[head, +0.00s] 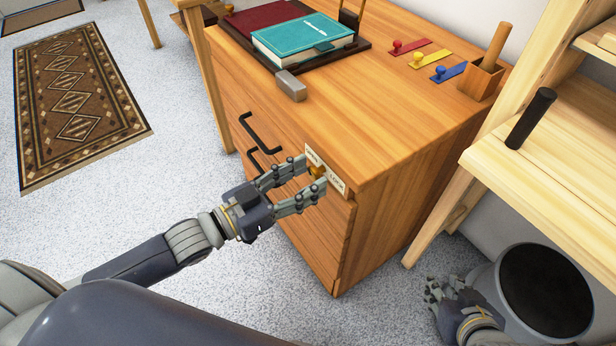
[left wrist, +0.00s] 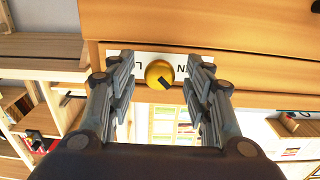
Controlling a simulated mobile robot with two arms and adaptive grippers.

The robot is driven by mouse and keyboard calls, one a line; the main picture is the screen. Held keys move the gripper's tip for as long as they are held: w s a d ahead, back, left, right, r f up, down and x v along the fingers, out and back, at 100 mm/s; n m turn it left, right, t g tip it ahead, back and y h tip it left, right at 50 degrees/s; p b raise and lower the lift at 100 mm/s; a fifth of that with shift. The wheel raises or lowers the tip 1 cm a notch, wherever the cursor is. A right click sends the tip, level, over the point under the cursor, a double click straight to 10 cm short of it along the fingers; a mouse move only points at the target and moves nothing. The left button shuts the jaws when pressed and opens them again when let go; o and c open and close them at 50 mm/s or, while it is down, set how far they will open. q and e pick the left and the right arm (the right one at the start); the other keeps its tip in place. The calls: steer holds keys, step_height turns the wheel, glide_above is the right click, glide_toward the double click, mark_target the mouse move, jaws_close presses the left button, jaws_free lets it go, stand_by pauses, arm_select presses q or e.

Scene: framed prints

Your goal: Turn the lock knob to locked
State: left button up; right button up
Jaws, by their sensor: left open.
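The lock knob (head: 317,171) is a small brass-yellow knob on a white label plate (head: 338,184) at the upper front corner of the wooden drawer cabinet (head: 400,180). In the left wrist view the knob (left wrist: 159,73) sits between the fingers, with a dark mark on its face pointing diagonally. An "L" shows left of it and an "N" right of it; the rest of the lettering is hidden. My left gripper (head: 314,173) is open, its fingers on either side of the knob; I cannot tell whether they touch it. My right gripper (head: 445,292) is low at the right, away from the knob.
Two black drawer handles (head: 260,133) are left of the knob. On the cabinet top are a teal book (head: 303,40), a grey block (head: 290,86), coloured knobbed pieces (head: 434,59) and a wooden holder (head: 482,80). A wooden shelf (head: 540,160) and a bin (head: 500,275) stand at right.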

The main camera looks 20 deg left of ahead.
arm_select(q)
steer(key=shift+w+d, duration=0.35)
steer(key=shift+w, duration=0.05)
arm_select(e)
steer(key=shift+w+a+r+t, duration=0.2)
steer(key=shift+w+r+t, duration=0.15)
steer(key=shift+w, duration=0.1)
